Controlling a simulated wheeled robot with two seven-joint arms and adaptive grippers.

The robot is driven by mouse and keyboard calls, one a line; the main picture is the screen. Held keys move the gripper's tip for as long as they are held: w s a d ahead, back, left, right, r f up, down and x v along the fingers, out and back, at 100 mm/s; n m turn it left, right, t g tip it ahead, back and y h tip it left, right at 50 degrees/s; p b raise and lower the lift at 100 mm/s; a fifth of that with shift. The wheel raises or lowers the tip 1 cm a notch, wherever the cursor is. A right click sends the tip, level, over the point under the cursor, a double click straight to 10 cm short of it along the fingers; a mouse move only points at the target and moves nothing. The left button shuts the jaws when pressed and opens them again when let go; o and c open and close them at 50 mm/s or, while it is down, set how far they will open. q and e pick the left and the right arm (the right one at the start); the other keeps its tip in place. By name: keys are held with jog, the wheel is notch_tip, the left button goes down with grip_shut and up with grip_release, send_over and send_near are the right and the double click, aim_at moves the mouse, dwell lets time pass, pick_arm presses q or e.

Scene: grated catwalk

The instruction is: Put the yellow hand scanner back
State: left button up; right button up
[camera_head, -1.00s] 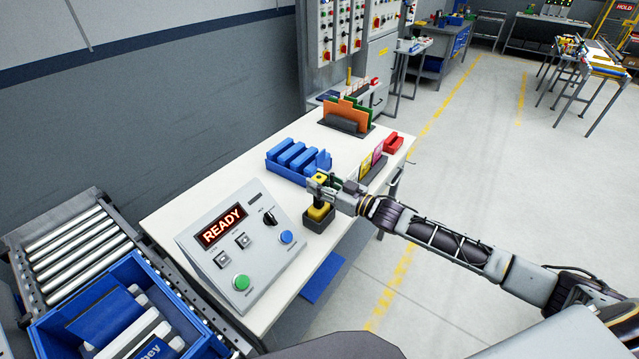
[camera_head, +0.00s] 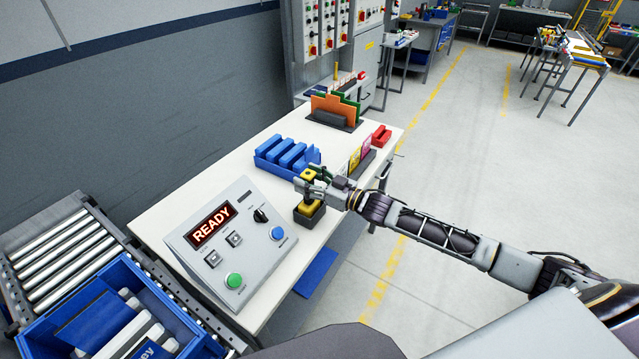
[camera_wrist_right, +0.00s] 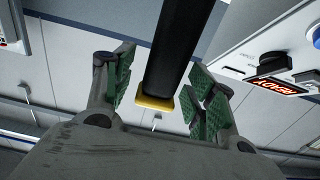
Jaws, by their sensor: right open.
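The yellow hand scanner (camera_head: 309,208) stands upright in a dark cradle (camera_head: 309,218) near the front edge of the white table, right of the console. Its yellow top (camera_head: 308,174) shows at my right gripper (camera_head: 306,183). In the right wrist view, the scanner's black shaft with its yellow end (camera_wrist_right: 155,102) runs between the green-padded fingers of my right gripper (camera_wrist_right: 162,85). The fingers are open, with a visible gap on each side of it. My left gripper is not in view.
The sloped READY console (camera_head: 228,240) stands left of the cradle. Blue bins (camera_head: 287,158) lie close behind the gripper, with card holders (camera_head: 362,158) and a red box (camera_head: 381,136) to the right. A roller conveyor with a blue crate (camera_head: 105,300) is at the left.

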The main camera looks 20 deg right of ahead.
jog(key=shift+r, duration=0.1)
jog(key=v, duration=1.2)
jog(key=shift+b, duration=0.3)
dwell(0.9)
jog(key=shift+d, duration=0.1)
dwell(0.7)
